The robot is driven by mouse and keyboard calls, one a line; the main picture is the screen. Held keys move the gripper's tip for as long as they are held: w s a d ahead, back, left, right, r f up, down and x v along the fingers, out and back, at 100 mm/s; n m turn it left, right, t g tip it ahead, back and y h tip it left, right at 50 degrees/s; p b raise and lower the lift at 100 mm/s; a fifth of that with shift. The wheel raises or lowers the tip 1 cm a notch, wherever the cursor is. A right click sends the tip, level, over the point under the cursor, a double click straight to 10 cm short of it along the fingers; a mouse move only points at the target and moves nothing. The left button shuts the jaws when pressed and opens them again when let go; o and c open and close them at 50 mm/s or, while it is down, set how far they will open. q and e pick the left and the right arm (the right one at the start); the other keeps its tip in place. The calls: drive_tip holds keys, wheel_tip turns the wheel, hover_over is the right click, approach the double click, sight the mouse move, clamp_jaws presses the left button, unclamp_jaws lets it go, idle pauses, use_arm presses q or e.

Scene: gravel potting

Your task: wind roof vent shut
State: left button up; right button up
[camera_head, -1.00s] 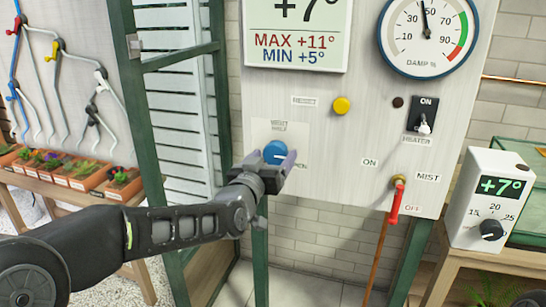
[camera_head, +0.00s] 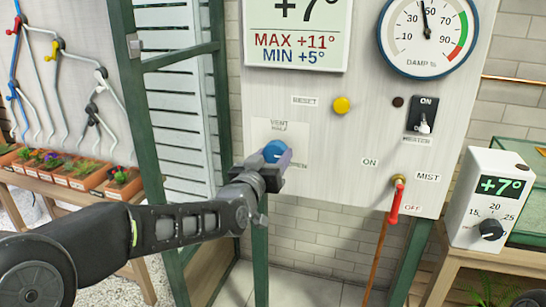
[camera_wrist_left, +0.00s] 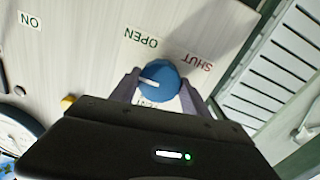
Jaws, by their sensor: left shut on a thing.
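The blue vent knob (camera_head: 275,151) is on the white control panel (camera_head: 330,170), under a VENT and HALF label. My left gripper (camera_head: 281,162) is shut on the knob, its wrist coming from the lower left. In the left wrist view the knob (camera_wrist_left: 163,77) sits between the two fingers of the left gripper (camera_wrist_left: 160,88), one on each side. The knob's white mark is on the left of its face there. The OPEN label (camera_wrist_left: 140,37) is at upper left and the SHUT label (camera_wrist_left: 195,63) at upper right. The gripper hides part of the labels. My right gripper is out of view.
A yellow reset button (camera_head: 341,105), a heater switch (camera_head: 423,117) and a red mist lever (camera_head: 396,203) are on the same panel. A white thermostat box (camera_head: 487,200) stands on a bench at right. A louvred vent (camera_head: 178,125) in a green frame is at left.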

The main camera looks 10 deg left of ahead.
use_arm(q)
drive_tip(key=shift+c, duration=1)
